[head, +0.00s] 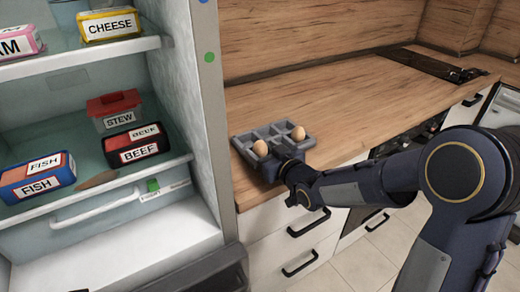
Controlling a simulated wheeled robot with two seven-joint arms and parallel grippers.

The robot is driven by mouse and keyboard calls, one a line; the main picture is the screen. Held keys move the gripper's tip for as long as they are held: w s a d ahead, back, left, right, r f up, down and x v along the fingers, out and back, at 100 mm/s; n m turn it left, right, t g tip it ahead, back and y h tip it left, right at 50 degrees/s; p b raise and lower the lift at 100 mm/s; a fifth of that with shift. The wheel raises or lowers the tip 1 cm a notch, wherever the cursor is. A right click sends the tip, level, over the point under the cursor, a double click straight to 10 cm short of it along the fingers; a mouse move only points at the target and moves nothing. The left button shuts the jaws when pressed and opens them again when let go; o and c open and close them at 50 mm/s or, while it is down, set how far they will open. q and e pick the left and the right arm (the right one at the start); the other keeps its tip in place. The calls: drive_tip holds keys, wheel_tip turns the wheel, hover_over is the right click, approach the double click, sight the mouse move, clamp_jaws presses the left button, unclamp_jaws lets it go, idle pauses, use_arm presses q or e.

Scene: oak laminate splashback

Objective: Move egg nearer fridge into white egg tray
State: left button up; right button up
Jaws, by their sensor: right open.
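A grey egg tray (248,139) with several cups lies on the wooden counter beside the open fridge. Two light brown eggs sit in it: the egg nearer the fridge (260,148) at the front, and another egg (298,133) further right. My right gripper (274,162) is at the tray's front edge, just below the egg nearer the fridge. It is open; its fingers are small and partly hidden, and I cannot tell whether they touch the egg. No clearly white egg tray is in view. My left gripper is not in view.
The open fridge (190,100) holds fish (38,180), beef (135,147), stew (115,110) and cheese (109,25) boxes. A brown item (98,180) lies at the shelf's front edge. The counter (330,95) behind the tray is clear. Drawers are below.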

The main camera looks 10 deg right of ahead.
drive_tip(key=c, duration=1.1)
